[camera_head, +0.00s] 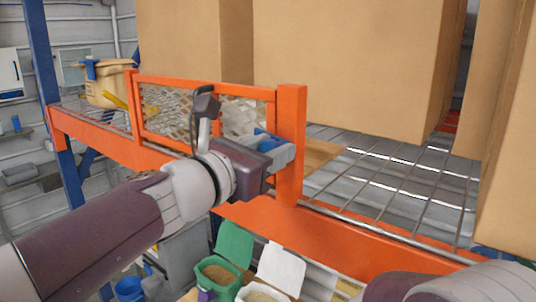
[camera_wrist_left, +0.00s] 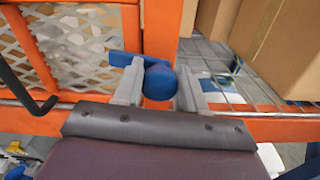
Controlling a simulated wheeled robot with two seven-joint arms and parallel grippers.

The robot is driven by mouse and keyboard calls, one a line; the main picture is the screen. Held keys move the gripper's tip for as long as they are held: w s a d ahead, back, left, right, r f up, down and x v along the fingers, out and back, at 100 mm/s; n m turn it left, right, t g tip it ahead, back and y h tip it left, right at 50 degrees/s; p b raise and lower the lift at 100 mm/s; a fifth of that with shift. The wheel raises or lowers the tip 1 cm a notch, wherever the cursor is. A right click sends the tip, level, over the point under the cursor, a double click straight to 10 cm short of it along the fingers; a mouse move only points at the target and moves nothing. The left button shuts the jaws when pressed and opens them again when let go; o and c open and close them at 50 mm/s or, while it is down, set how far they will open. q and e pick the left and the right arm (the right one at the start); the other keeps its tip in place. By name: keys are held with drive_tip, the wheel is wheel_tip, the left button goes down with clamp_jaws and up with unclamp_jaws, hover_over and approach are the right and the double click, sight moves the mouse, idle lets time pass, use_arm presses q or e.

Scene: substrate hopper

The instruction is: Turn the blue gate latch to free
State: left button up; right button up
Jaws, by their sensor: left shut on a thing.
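The blue gate latch (camera_wrist_left: 158,83) has a round knob and a flat lever that points left across the orange post in the left wrist view. In the head view a blue part of the latch (camera_head: 266,137) shows just above my left gripper, the rest hidden behind it. My left gripper (camera_head: 284,156) is at the right end of the gate. In the left wrist view its two grey fingers (camera_wrist_left: 160,90) are shut on the knob, one on each side. The orange gate (camera_head: 196,88) with metal mesh stands upright against the orange post (camera_head: 291,140). My right gripper is out of view.
Large cardboard boxes (camera_head: 345,65) stand on the wire shelf (camera_head: 400,185) behind and right of the post. An orange beam (camera_head: 335,240) runs along the shelf front. Below are a green bin (camera_head: 232,245) and a white bin (camera_head: 282,268). A tan container (camera_head: 105,85) sits left.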

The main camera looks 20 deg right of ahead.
use_arm(q)
drive_tip(key=m+b, duration=0.2)
drive_tip(key=m, duration=0.1)
drive_tip(key=shift+s+f, duration=0.1)
drive_tip(key=shift+f, duration=0.05)
drive_tip(key=m+b, duration=0.3)
drive_tip(key=m, duration=0.2)
drive_tip(key=m+b, duration=0.2)
drive_tip(key=m, duration=0.2)
drive_tip(key=shift+d+b, duration=0.1)
drive_tip(key=shift+b, duration=0.25)
drive_tip(key=shift+m+b, duration=1.05)
drive_tip(key=shift+m, duration=1.15)
drive_tip(key=o, duration=0.8)
drive_tip(key=shift+o, duration=1.1)
drive_tip(key=shift+d, duration=0.2)
